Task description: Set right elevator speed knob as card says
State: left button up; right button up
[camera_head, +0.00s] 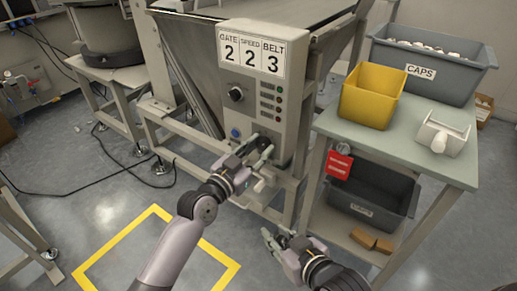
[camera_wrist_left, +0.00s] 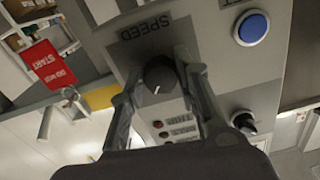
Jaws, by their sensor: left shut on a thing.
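The card (camera_head: 251,52) on top of the grey control box (camera_head: 285,128) reads GATE 2, SPEED 2, BELT 3. My left gripper (camera_head: 262,152) is at the lower part of the box face and hides the speed knob in the head view. In the left wrist view the black speed knob (camera_wrist_left: 159,75) sits below an upside-down SPEED label (camera_wrist_left: 145,27), between the fingers of my left gripper, which is shut on it. Its white pointer line points down in that picture; no scale marks are readable. My right gripper (camera_head: 292,243) is empty, fingers apart, low in front of the box.
A blue button (camera_wrist_left: 252,27) and another black knob (camera_wrist_left: 243,122) are close to the left gripper. Right of the box is a table (camera_head: 450,166) with a yellow bin (camera_head: 372,95), a grey CAPS bin (camera_head: 440,80) and a white part (camera_head: 443,135). A red tag (camera_head: 339,165) hangs there.

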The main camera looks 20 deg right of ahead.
pick_arm(q)
jog(key=c, duration=0.5)
jog(key=shift+o, duration=0.2)
pick_arm(e)
jog(key=shift+s, duration=0.1)
pick_arm(q)
jog(key=shift+n, duration=0.3)
jog(key=n+p, duration=0.2)
jog(key=n, duration=0.3)
jog(key=shift+n, duration=0.4)
jog(key=n+p, duration=0.1)
jog(key=n, duration=0.4)
jog(key=shift+s+d+r, duration=0.1)
jog(key=shift+n+p, duration=0.6)
jog(key=shift+n, duration=1.5)
pick_arm(e)
jog(key=s+d+f+g+h, duration=0.1)
jog(key=s+d+f+g, duration=0.1)
jog(key=s, duration=0.4)
jog(key=s+d+f+g+h, duration=0.1)
jog(key=s+d+f+g, duration=0.1)
jog(key=s+f+g, duration=0.2)
jog(key=shift+s+d+g, duration=0.3)
jog(key=shift+s+g, duration=0.9)
jog(key=shift+s, duration=0.45)
